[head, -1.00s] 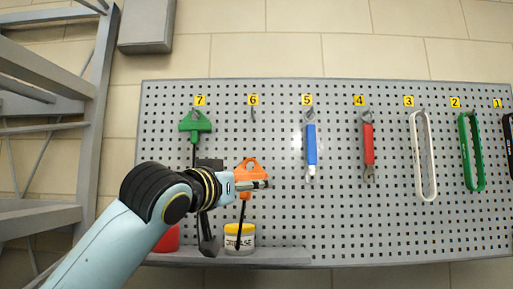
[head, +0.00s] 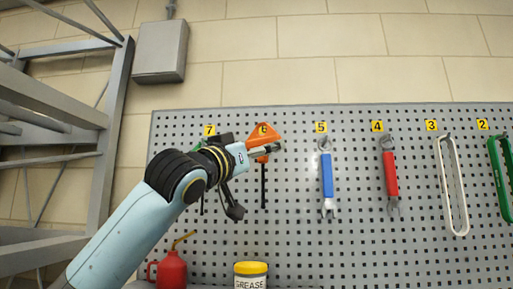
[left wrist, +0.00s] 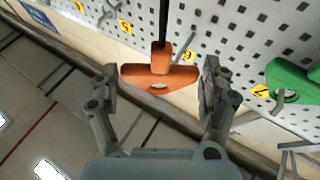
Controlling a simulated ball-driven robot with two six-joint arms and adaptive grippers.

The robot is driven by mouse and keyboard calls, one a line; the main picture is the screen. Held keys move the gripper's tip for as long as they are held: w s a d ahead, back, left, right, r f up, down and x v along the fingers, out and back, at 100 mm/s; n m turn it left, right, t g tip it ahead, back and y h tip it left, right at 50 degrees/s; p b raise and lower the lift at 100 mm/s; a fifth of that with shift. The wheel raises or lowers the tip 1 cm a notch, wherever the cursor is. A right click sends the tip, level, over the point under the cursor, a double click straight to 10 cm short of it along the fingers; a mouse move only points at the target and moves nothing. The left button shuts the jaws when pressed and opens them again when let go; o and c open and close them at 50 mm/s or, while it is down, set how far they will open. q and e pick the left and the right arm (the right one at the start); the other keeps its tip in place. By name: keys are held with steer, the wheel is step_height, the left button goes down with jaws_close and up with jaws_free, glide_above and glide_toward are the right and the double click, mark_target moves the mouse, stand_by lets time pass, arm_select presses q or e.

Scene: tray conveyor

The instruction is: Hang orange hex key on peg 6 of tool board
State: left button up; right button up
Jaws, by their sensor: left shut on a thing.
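The orange hex key (head: 264,141) is held by its T-shaped handle in my left gripper (head: 268,151), its dark shaft pointing down in front of the tool board (head: 350,240). In the head view its handle overlaps the number 6 label, and peg 6 is hidden or cannot be picked out there. In the left wrist view the orange handle (left wrist: 160,77), with a hole in it, sits between the two fingers of my left gripper (left wrist: 158,85). A small peg shows close beside the handle in that view. Whether the key touches the board cannot be told. My right gripper is not in view.
A green hex key (left wrist: 292,82) hangs at label 7, mostly behind my left arm in the head view. A blue tool (head: 327,175) and a red tool (head: 389,170) hang to the right. A red oil can (head: 172,269) and a grease tub (head: 250,274) stand below.

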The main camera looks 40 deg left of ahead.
arm_select(q)
steer(key=shift+w+a+f, duration=0.1)
steer(key=shift+w+a, duration=0.55)
steer(key=shift+w, duration=0.35)
steer(key=shift+w+a+f, duration=0.2)
steer(key=shift+w+a, duration=0.25)
steer(key=shift+w, duration=0.25)
steer(key=shift+w+a+f, duration=0.2)
steer(key=shift+w+a, duration=0.2)
steer(key=shift+w, duration=0.35)
steer(key=shift+w+a+f, duration=0.2)
steer(key=shift+w+a, duration=0.25)
steer(key=shift+w, duration=0.25)
steer(key=o, duration=1.1)
steer(key=shift+v, duration=6.05)
